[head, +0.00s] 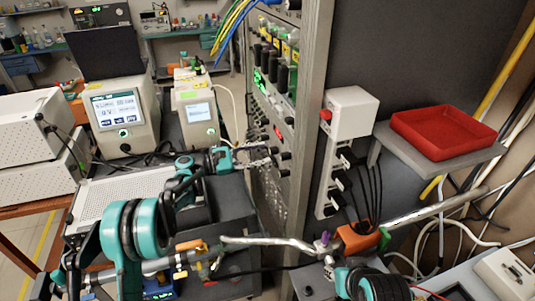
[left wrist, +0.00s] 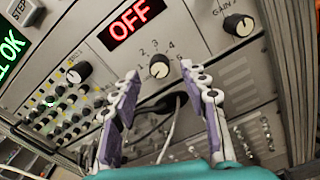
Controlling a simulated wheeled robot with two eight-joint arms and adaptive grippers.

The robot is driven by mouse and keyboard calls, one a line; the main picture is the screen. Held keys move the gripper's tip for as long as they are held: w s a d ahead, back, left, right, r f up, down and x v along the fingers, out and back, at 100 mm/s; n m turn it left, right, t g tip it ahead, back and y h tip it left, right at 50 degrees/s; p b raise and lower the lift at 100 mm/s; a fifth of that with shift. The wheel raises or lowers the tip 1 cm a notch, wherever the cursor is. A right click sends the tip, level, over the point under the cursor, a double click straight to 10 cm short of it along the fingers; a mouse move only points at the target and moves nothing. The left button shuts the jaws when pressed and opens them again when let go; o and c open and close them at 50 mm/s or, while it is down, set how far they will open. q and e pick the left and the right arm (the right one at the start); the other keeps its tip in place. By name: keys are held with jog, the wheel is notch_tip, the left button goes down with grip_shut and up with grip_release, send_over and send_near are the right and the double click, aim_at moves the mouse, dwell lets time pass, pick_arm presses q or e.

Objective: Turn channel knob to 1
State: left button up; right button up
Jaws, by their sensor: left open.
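The channel knob (left wrist: 159,68), a round dark knob with a pale face, sits on the grey rack panel with printed numbers arced around it. My left gripper (left wrist: 158,74) is open, its two purple-and-white fingers on either side of the knob in the left wrist view. They seem to be short of the panel; I cannot tell the exact gap or see any contact. In the head view my left gripper (head: 272,157) reaches the rack front and the knob cannot be made out.
A red OFF display (left wrist: 130,20) is above the knob. A gain knob (left wrist: 238,25) is to its right, and another knob (left wrist: 78,72) and several buttons are left. Cables hang just below. A red tray (head: 443,132) stands right of the rack.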

aim_at(274, 151)
pick_arm(q)
jog(key=shift+b+x, duration=0.3)
jog(key=shift+x, duration=1.25)
grip_shut()
jog(key=shift+m, duration=0.4)
jog(key=shift+m+p, duration=0.4)
jog(key=shift+m, duration=3.6)
